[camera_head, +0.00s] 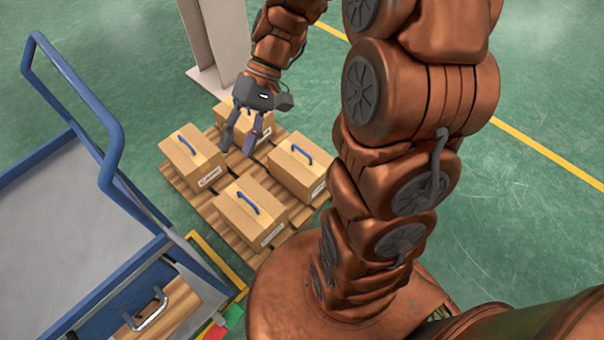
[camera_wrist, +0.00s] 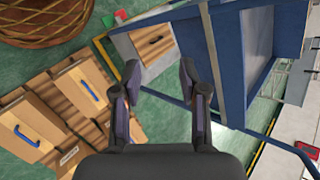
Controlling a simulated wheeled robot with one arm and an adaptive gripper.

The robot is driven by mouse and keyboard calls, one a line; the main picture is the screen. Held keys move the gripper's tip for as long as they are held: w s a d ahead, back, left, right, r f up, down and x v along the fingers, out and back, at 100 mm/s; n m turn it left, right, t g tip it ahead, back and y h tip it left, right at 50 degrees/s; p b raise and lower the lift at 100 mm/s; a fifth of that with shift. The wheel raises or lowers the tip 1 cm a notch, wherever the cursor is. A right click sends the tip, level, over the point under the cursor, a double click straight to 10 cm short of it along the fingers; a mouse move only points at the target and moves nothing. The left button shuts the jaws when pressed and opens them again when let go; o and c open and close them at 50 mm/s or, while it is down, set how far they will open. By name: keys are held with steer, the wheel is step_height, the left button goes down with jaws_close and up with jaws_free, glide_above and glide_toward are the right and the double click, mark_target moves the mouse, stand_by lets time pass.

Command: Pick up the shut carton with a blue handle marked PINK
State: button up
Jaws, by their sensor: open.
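Several shut brown cartons with blue handles sit on a wooden pallet (camera_head: 222,222). They are a left carton (camera_head: 180,158), a front carton (camera_head: 235,213), a right carton (camera_head: 290,178) and a back carton (camera_head: 226,107), which my gripper partly hides. Pale labels show on the left, front and right cartons, but I cannot read which says PINK. My gripper (camera_head: 239,146) is open and empty above the pallet, beside the back carton. In the wrist view the open fingers (camera_wrist: 160,76) have nothing between them. Two cartons show left of them, the nearer one (camera_wrist: 38,112) with its blue handle.
A blue-framed cart (camera_head: 112,160) stands left of the pallet. A wooden box with a metal handle (camera_head: 160,308) is at the bottom left. A pale post (camera_head: 218,40) stands behind the pallet. Green floor right of the pallet is partly clear.

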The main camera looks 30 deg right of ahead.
steer(key=w+d+f+m+t+y+b, duration=0.25)
steer(key=w+d+f+b, duration=0.45)
steer(key=f, duration=0.4)
steer(key=w+d+f+m+t+y+b, duration=0.1)
steer(key=w+d+f+t+y+b, duration=0.35)
steer(key=w+d+f, duration=0.4)
steer(key=d+f+m+t+h+b, duration=0.15)
steer(key=d+f+t+b, duration=0.3)
steer(key=d+f, duration=0.65)
steer(key=d+f+m+t+b, duration=0.4)
steer(key=d+f, duration=0.4)
steer(key=f, duration=0.6)
steer(key=n+b, duration=0.1)
steer(key=b, duration=0.2)
glide_toward(301, 150)
steer(key=shift+w+a+f, duration=0.25)
steer(key=shift+w+a, duration=0.05)
steer(key=shift+a, duration=0.15)
steer(key=shift+w+a+f, duration=0.25)
steer(key=shift+w+a, duration=0.1)
steer(key=shift+a, duration=0.1)
steer(key=shift+b+x, duration=0.4)
steer(key=shift+x, duration=0.55)
steer(key=shift+b+x, duration=0.8)
steer(key=shift+x, duration=1.5)
steer(key=shift+w+a+r, duration=0.15)
steer(key=shift+w+a, duration=0.2)
steer(key=shift+w, duration=0.05)
